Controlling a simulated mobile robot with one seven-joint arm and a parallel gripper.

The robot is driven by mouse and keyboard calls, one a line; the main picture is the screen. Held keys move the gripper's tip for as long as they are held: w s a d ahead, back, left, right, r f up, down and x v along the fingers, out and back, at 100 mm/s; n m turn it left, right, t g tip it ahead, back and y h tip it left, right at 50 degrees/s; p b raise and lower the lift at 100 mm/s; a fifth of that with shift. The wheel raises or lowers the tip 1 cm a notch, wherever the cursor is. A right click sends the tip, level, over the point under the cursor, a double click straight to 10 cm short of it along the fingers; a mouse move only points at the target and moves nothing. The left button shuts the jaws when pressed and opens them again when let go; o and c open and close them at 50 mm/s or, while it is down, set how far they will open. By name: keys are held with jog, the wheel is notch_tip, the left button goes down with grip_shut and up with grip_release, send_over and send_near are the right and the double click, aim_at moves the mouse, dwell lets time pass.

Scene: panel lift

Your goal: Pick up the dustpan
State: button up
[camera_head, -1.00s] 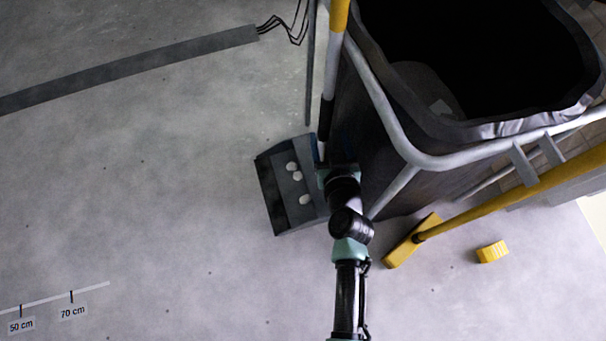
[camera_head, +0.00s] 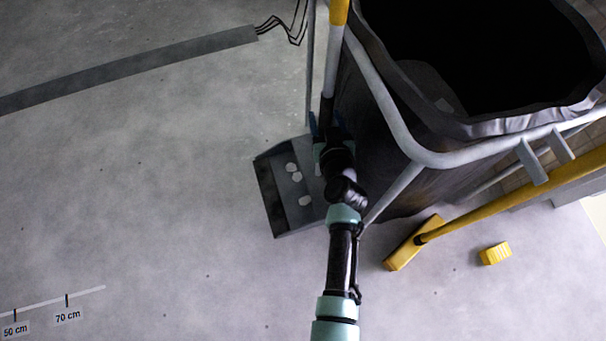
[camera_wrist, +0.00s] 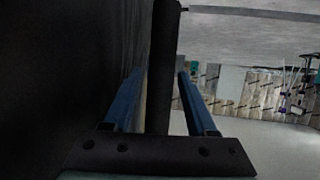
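The dark grey dustpan (camera_head: 267,200) lies on the floor, with several pale lumps in it. Its long upright handle (camera_head: 332,65), yellow, white and black, rises beside the cart. My gripper (camera_head: 325,123) is at the black lower part of the handle, above the pan's right side. In the wrist view the dark handle (camera_wrist: 164,70) stands between the two blue fingers of my gripper (camera_wrist: 160,95). A gap shows on the right of the handle, so the fingers look open around it. My arm hides the pan's right part.
A cart with a black bag (camera_head: 440,125) and a grey tube frame (camera_head: 397,125) stands close on the right. A yellow broom (camera_head: 480,212) leans there, with a yellow block (camera_head: 495,253) near its head.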

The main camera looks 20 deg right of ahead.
grip_shut()
dwell(1.0)
jog(key=shift+r, duration=0.15)
